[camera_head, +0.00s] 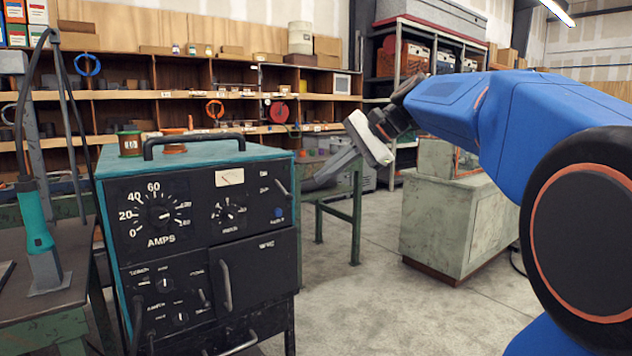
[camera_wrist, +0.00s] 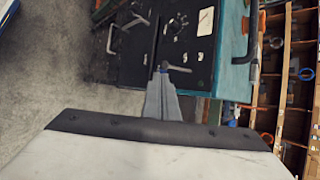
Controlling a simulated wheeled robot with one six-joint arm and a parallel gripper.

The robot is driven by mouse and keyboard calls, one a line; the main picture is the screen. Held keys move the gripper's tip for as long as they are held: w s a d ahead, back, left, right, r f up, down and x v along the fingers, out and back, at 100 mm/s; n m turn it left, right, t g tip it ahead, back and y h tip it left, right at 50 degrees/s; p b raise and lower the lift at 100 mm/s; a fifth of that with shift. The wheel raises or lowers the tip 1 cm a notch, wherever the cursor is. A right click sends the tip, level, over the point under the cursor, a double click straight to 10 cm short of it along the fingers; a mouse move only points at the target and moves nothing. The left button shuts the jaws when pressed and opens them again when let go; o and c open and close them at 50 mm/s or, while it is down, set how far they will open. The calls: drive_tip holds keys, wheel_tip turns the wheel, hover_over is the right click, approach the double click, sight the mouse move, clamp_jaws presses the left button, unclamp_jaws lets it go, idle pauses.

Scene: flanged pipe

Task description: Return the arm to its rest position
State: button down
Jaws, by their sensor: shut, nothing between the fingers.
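My blue arm (camera_head: 500,115) reaches in from the right of the head view, raised and stretched to the left. My gripper (camera_head: 310,184) hangs at its end with grey fingers sloping down to the left, beside the right edge of the welding machine (camera_head: 200,225); the gap in depth is hard to judge. In the wrist view my gripper (camera_wrist: 161,77) is shut and empty, its fingers together in front of the tilted machine (camera_wrist: 185,40). No flanged pipe can be made out in either view.
A workbench (camera_head: 60,280) with a teal-handled tool (camera_head: 36,225) stands at the left. A green-grey cabinet (camera_head: 450,215) stands under my arm. A green table frame (camera_head: 357,215) is behind my gripper. Shelves line the back. Concrete floor (camera_head: 355,300) is clear in the middle.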

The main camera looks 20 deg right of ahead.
drive_tip(key=v, duration=0.6)
drive_tip(key=shift+s+d+f, duration=0.2)
drive_tip(key=shift+s+f, duration=0.05)
drive_tip(key=shift+s, duration=0.1)
drive_tip(key=s+a+f+n+h, duration=0.2)
drive_tip(key=s+f+n, duration=0.2)
drive_tip(key=s+f, duration=0.4)
drive_tip(key=s+a+f+n+g+h, duration=0.1)
drive_tip(key=s+f+n+h, duration=0.2)
drive_tip(key=s+f, duration=0.5)
drive_tip(key=s+a+f+n+h, duration=0.2)
drive_tip(key=s+f+n, duration=0.4)
drive_tip(key=f, duration=1.4)
drive_tip(key=shift+s+a+h, duration=0.35)
drive_tip(key=shift+s+h, duration=0.05)
drive_tip(key=shift+s, duration=0.75)
drive_tip(key=shift+f, duration=0.1)
